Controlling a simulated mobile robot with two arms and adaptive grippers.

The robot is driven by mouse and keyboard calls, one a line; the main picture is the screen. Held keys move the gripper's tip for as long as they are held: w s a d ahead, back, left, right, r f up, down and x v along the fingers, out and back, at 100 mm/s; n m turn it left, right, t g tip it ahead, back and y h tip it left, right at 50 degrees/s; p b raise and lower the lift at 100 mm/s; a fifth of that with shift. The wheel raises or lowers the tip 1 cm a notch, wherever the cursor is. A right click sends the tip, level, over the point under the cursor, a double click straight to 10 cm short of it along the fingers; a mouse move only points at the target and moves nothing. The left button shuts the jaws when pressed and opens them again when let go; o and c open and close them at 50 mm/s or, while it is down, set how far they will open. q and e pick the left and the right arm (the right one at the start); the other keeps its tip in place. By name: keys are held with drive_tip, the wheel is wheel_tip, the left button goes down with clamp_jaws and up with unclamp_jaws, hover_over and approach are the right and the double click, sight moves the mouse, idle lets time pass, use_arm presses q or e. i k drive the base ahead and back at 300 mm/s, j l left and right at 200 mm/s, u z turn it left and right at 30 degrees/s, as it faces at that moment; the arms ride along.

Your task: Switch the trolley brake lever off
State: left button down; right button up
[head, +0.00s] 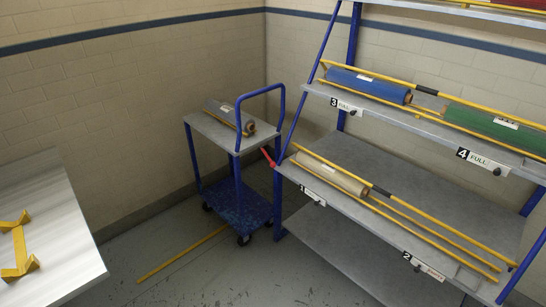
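A red lever (268,157), which looks like the brake lever, sticks out at the trolley's right side below the top deck, slanting down to the right beside the rack's post. Its lower end is close to the rack and its exact setting cannot be told. A grey roll (226,117) lies on the top deck. Neither of my grippers shows in the head view.
The blue-framed rack (310,187) holds a blue roll (368,85), a green roll (495,129) and a cream roll (330,173) between yellow rails. A grey table (63,225) with a yellow bracket (19,248) stands at left. A yellow floor line (182,253) crosses free floor.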

sight(272, 165)
drive_tip(key=i+z, duration=0.15)
drive_tip(key=i, duration=1.35)
